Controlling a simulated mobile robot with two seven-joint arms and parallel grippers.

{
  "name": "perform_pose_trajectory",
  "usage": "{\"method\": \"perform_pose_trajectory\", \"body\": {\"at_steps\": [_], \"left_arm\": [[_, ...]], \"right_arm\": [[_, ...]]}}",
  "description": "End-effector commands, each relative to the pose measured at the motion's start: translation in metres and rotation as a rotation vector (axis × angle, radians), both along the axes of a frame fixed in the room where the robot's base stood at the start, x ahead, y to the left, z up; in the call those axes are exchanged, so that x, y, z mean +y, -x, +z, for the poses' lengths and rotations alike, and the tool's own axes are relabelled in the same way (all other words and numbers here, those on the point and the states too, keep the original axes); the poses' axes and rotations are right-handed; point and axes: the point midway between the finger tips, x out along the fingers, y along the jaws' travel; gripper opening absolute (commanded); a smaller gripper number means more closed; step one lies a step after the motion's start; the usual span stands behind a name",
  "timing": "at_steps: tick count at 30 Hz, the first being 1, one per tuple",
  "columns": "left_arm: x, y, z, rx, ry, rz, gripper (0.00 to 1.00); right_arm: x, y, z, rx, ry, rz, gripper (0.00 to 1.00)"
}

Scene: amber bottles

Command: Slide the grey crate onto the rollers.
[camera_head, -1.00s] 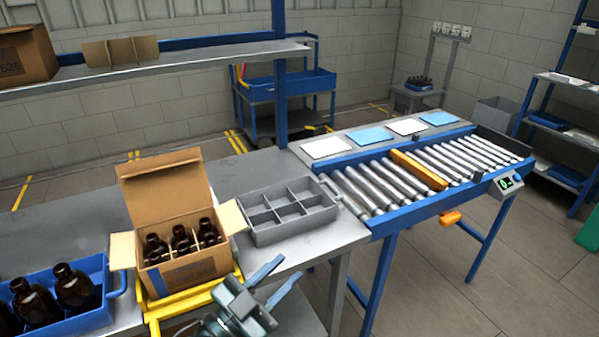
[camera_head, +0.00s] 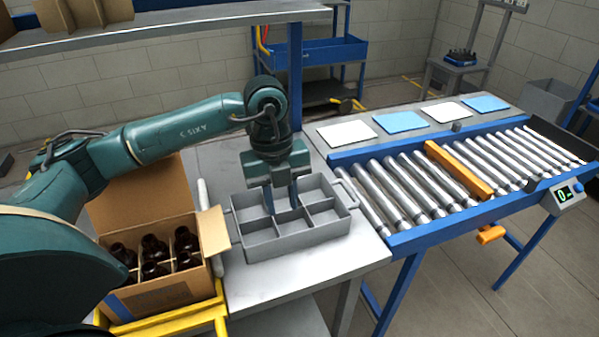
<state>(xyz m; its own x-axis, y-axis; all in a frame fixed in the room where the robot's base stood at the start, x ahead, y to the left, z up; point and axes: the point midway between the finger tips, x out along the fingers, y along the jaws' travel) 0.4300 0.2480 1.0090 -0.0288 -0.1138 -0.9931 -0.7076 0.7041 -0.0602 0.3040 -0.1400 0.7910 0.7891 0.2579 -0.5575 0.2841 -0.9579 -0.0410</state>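The grey crate (camera_head: 307,236) is empty, with several compartments, and stands flat on the grey bench. Its right end faces the near end of the rollers (camera_head: 402,190), with a short strip of bench between them. My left arm reaches in from the left, above the carton. My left gripper (camera_head: 282,203) points down over the crate, with its two fingers apart and their tips down among the compartments. I cannot tell whether the fingers touch a divider. My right gripper is not in view.
An open carton (camera_head: 165,293) with amber bottles (camera_head: 153,250) stands left of the crate on a yellow stand (camera_head: 215,313). An orange bar (camera_head: 458,170) lies across the rollers. White and blue sheets (camera_head: 398,121) lie behind them. A blue post (camera_head: 295,75) rises behind the crate.

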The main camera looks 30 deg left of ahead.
Motion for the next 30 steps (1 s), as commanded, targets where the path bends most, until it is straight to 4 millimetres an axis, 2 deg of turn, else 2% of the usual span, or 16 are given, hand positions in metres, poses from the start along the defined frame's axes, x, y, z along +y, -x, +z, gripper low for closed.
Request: {"method": "perform_pose_trajectory", "body": {"at_steps": [3,6,18,23,30], "left_arm": [[0.022,-0.005,0.008,-0.018,-0.086,0.058,0.28],[0.029,-0.006,0.011,-0.024,-0.115,0.08,0.28],[0.029,-0.006,0.009,-0.023,-0.117,0.081,0.28],[0.029,-0.005,-0.008,-0.018,-0.116,0.08,0.28],[0.029,-0.005,-0.053,-0.018,-0.116,0.08,0.28]], "right_arm": [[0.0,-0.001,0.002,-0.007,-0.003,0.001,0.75],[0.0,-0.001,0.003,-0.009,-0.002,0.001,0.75],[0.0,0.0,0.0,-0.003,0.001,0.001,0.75],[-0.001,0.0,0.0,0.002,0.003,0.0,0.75],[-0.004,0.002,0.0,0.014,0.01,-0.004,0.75]]}}
